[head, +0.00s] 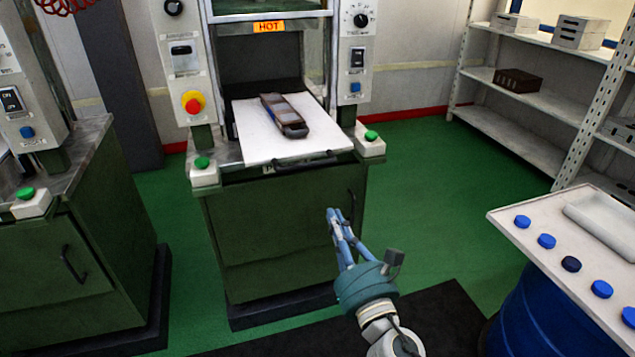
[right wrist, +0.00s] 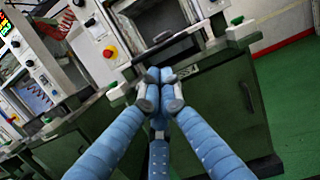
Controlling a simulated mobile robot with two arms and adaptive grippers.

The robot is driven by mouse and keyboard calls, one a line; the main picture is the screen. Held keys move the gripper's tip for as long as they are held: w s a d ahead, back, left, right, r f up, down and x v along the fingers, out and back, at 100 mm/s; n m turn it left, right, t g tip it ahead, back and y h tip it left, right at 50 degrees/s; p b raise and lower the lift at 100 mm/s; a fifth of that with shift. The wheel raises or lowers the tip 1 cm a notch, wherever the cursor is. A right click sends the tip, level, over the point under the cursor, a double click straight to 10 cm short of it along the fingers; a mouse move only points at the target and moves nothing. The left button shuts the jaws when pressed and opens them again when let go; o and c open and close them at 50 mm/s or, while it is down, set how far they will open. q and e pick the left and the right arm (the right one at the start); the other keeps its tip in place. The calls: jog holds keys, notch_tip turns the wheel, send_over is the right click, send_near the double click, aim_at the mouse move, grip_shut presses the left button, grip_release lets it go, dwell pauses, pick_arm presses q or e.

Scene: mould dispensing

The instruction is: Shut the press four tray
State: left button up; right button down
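The press with the orange HOT sign (head: 268,27) stands in the middle of the head view. Its white tray (head: 262,146) is pulled out in front of the dark opening. A brown mould (head: 284,115) with a dark handle lies on the tray. A dark bar handle (head: 306,163) runs along the tray's front edge. My right gripper (head: 336,215) is in front of the press and below the tray handle, apart from it. In the right wrist view its blue fingers (right wrist: 160,82) meet at the tips, with nothing visible between them. My left gripper is not in view.
Green buttons (head: 202,163) on white boxes flank the tray. A second press cabinet (head: 65,250) stands at left. A white table (head: 545,270) with several blue caps and a blue drum below stands at right. Shelves (head: 530,95) are behind. Green floor between is clear.

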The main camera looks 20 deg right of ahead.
jog(key=p, duration=0.3)
send_near(311, 166)
jog(key=w, duration=0.2)
jog(key=w+r, duration=0.1)
jog(key=w, duration=0.2)
jog(key=shift+w+a+r, duration=0.1)
jog(key=shift+w, duration=0.75)
jog(key=shift+w, duration=0.1)
